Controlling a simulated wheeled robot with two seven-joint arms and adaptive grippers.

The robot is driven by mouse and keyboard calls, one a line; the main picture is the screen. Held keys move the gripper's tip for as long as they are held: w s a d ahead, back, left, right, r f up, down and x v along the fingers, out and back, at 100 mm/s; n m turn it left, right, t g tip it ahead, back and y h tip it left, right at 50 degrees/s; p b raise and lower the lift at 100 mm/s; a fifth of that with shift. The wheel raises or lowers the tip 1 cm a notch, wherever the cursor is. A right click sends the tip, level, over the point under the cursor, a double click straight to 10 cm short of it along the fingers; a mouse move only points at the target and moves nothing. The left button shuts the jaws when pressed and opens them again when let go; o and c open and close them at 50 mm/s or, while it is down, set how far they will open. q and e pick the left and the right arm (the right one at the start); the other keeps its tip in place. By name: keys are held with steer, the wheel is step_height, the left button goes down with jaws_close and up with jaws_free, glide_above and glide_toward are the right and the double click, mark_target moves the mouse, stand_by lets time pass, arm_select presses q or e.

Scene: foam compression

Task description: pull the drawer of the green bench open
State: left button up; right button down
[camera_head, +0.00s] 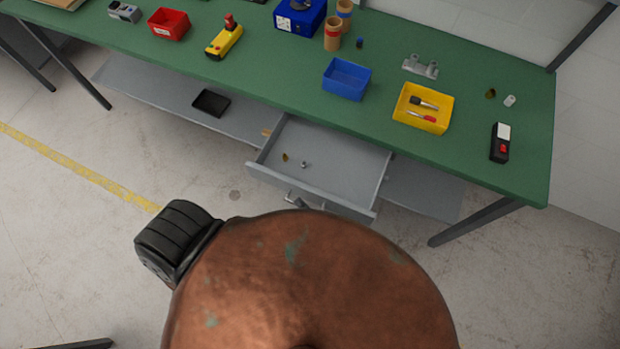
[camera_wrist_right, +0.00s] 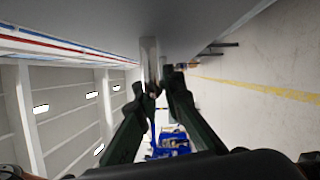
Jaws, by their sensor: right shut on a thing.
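The green bench (camera_head: 290,85) has a grey drawer (camera_head: 340,160) under its top, and the drawer stands well out from the bench. Its inside is visible from above, with a few small items lying in it. My right gripper (camera_head: 295,202) is at the drawer's front, mostly hidden behind a large brown rounded shape in the foreground. In the right wrist view the gripper (camera_wrist_right: 155,86) is shut on the drawer handle (camera_wrist_right: 150,60), a pale bar beside the grey drawer front (camera_wrist_right: 205,25). My left gripper is not in view.
On the bench stand a blue bin (camera_head: 346,79), a yellow bin (camera_head: 423,108), a red bin (camera_head: 169,24) and a yellow control box (camera_head: 224,42). A grey shelf (camera_head: 150,82) with a black tray (camera_head: 211,103) runs below. Bare floor lies in front of the bench at left.

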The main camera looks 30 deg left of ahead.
stand_by(0.3)
steer(key=c, duration=2)
jaws_free()
steer(key=shift+c, duration=0.2)
steer(key=shift+d, duration=0.1)
steer(key=v, duration=1.2)
steer(key=shift+f, duration=0.1)
